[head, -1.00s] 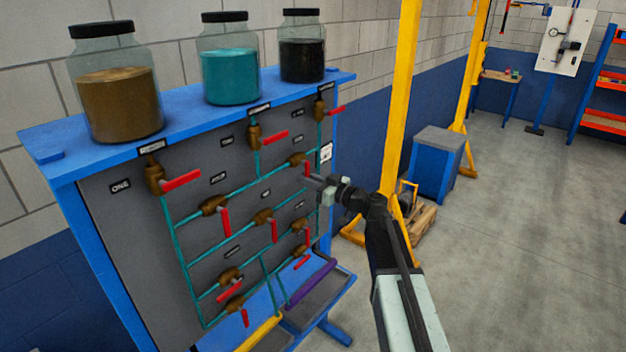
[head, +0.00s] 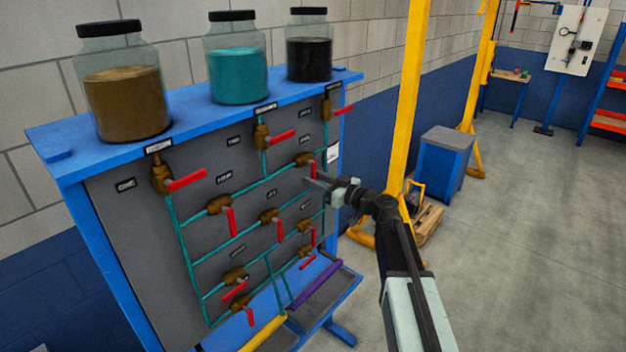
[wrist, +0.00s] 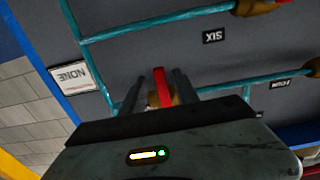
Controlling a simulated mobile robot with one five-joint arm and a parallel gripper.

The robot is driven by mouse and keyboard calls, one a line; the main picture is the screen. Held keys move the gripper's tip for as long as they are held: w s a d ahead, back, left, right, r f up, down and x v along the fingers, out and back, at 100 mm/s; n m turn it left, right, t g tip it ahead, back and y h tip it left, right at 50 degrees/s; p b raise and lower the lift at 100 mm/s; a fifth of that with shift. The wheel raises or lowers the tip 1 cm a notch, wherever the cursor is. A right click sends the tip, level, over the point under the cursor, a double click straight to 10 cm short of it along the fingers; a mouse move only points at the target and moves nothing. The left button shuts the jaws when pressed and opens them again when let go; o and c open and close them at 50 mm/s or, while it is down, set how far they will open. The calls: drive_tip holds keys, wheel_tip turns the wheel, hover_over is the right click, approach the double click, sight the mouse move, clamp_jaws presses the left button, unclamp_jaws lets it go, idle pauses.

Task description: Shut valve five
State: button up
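Valve five appears to be the brass valve (head: 304,159) at the right of the panel's upper middle, above the SIX label (head: 272,192). I cannot read its own label. In the wrist view, which is upside down, its red handle (wrist: 162,88) stands between my fingers, with the brass body (wrist: 178,98) partly hidden behind them. My gripper is open, one finger on each side of the handle (wrist: 166,85), with small gaps showing.
Neighbouring valves with red handles and teal pipes are close: valve six (head: 269,216) lower left, valve four (head: 219,205) farther left, another valve (head: 327,108) above. Several jars (head: 238,62) stand on top of the blue frame (head: 190,122). A yellow post (head: 404,100) stands right of the panel.

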drive_tip(key=v, duration=0.7)
drive_tip(key=s+a+f+n+g+h, duration=0.1)
drive_tip(key=s+a+f+g+h, duration=0.15)
drive_tip(key=s+f, duration=0.4)
drive_tip(key=s+a+f+g+h, duration=0.2)
drive_tip(key=s+f+g, duration=0.25)
drive_tip(key=f, duration=0.35)
drive_tip(key=s+d+f+m+g+h, duration=0.2)
drive_tip(key=s+d+f+m+h, duration=0.2)
drive_tip(key=d, duration=0.4)
drive_tip(key=s+d+f+m+g+h, duration=0.2)
drive_tip(key=s+d+f+m+h, duration=0.3)
drive_tip(key=s+d+m, duration=0.2)
drive_tip(key=shift+s+d+g, duration=0.3)
drive_tip(key=shift+s+d, duration=0.25)
drive_tip(key=shift+s, duration=0.4)
